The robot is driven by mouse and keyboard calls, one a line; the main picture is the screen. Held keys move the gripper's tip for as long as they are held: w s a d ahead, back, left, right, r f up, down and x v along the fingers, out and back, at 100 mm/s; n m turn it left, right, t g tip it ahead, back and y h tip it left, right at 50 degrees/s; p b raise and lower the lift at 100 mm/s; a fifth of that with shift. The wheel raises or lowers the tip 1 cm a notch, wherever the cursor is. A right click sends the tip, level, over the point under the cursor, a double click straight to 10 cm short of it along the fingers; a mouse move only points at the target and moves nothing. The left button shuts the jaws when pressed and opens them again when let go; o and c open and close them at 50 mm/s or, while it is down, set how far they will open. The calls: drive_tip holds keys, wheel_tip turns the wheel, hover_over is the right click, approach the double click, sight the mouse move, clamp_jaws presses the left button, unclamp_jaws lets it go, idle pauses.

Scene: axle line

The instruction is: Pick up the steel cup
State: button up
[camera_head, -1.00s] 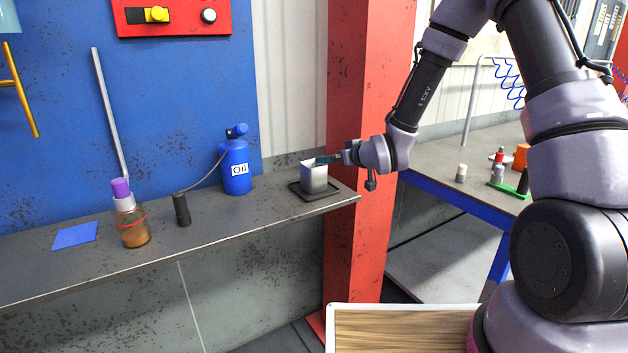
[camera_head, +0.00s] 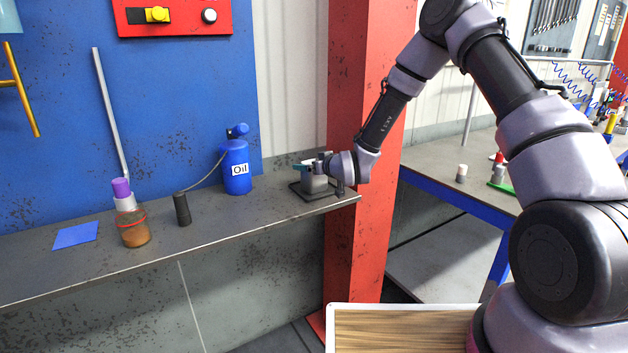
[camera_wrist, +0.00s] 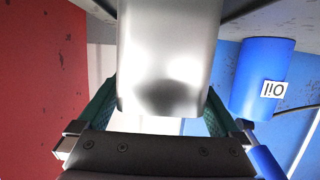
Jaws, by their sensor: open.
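The steel cup (camera_head: 313,184) stands on a small dark tray (camera_head: 298,190) near the right end of the shelf. My gripper (camera_head: 307,167) is at the cup, reaching in from the right, and partly hides it. In the wrist view the cup (camera_wrist: 168,55) fills the upper middle of the picture. The green-lined fingers of my gripper (camera_wrist: 160,112) are open, one on each side of the cup. I cannot tell whether either finger touches it.
A blue oil can (camera_head: 236,168) stands left of the cup, with a black cylinder (camera_head: 182,209) beside it. An amber jar (camera_head: 134,232) and a blue sheet (camera_head: 75,235) are further left. A red pillar (camera_head: 362,235) rises just right of the shelf end.

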drive_tip(key=shift+w+a+f, duration=0.15)
drive_tip(key=shift+w+a, duration=0.1)
drive_tip(key=shift+w, duration=0.15)
drive_tip(key=c, duration=1.2)
